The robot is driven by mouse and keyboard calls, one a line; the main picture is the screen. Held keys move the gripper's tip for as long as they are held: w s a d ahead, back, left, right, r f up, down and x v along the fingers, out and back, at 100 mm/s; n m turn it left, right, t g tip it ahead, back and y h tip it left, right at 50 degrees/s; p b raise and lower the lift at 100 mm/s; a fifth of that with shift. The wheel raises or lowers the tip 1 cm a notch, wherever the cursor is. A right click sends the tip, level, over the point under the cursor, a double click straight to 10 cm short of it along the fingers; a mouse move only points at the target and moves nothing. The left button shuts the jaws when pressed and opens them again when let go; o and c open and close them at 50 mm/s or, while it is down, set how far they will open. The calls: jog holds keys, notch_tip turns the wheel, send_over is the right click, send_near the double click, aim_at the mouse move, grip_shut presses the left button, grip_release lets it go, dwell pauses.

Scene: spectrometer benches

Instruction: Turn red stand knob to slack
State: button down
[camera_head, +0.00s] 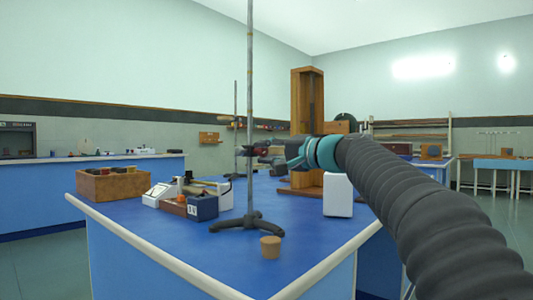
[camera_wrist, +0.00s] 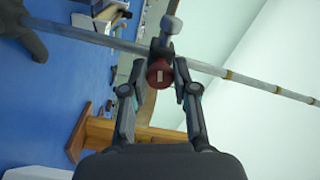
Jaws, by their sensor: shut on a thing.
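A metal stand with a tall grey rod (camera_head: 250,70) and a dark tripod foot stands near the front corner of the blue bench. A clamp sits on the rod, and its red knob (camera_wrist: 160,74) faces my wrist camera, with a pale mark on its face. My gripper (camera_wrist: 160,78) has one fingertip on each side of the red knob and is shut on it. In the head view my gripper (camera_head: 268,150) reaches the rod from the right at clamp height, and the knob is mostly hidden there.
A cork (camera_head: 270,247) stands in front of the tripod foot. A white box (camera_head: 338,195) is below my arm. A wooden crate (camera_head: 113,187) and small boxes (camera_head: 202,207) lie left of the stand. A tall wooden frame (camera_head: 302,100) rises behind my gripper.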

jog(key=shift+n, duration=0.5)
jog(key=c, duration=0.9)
grip_release()
jog(key=v, duration=1.2)
